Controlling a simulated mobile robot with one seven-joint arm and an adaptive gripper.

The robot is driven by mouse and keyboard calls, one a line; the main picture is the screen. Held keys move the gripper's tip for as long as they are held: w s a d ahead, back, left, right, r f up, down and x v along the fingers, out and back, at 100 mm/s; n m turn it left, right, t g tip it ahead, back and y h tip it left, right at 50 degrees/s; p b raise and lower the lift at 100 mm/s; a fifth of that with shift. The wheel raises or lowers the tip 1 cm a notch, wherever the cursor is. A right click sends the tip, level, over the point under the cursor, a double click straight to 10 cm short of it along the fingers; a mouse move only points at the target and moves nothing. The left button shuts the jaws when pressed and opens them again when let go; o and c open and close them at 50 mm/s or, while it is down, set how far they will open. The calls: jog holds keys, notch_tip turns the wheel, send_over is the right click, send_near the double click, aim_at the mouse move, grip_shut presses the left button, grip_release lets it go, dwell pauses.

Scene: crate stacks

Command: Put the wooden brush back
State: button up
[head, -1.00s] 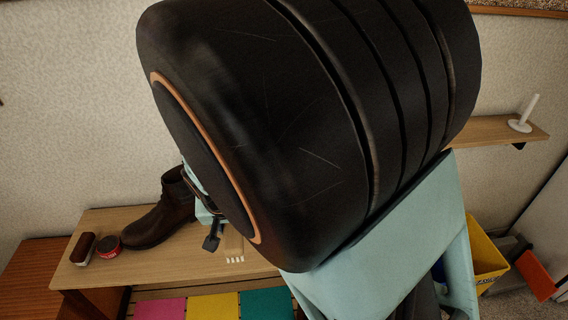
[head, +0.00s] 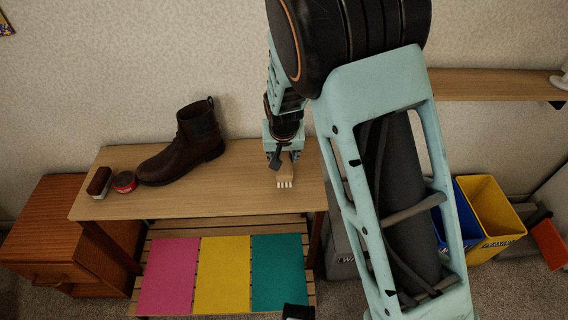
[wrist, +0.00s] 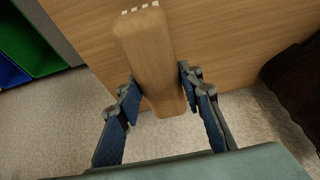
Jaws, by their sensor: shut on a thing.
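The wooden brush (head: 285,174), a pale block with short white bristles, is at my gripper (head: 283,158), over the right part of the wooden bench (head: 220,200). In the wrist view the brush (wrist: 148,55) lies lengthwise between the two blue-padded fingers of my gripper (wrist: 160,85), which is shut on its near part. Its bristles show at the far end. I cannot tell whether the brush touches the bench top.
A brown boot (head: 185,150), a red tin (head: 124,181) and a dark brush (head: 99,181) stand on the bench's left half. Pink (head: 168,275), yellow and teal mats lie on the slatted lower shelf. Yellow (head: 490,215) and blue bins are at right. Bench top between boot and gripper is clear.

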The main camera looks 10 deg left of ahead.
aim_at(284, 163)
jog(key=shift+w+f, duration=0.15)
jog(key=shift+f, duration=1.5)
jog(key=shift+b, duration=0.3)
jog(key=shift+f, duration=0.2)
jog(key=o, duration=1.2)
jog(key=shift+r, duration=0.1)
jog(key=p+v, duration=0.3)
jog(key=v, duration=0.9)
jog(key=shift+d+r, duration=0.1)
jog(key=shift+d, duration=0.1)
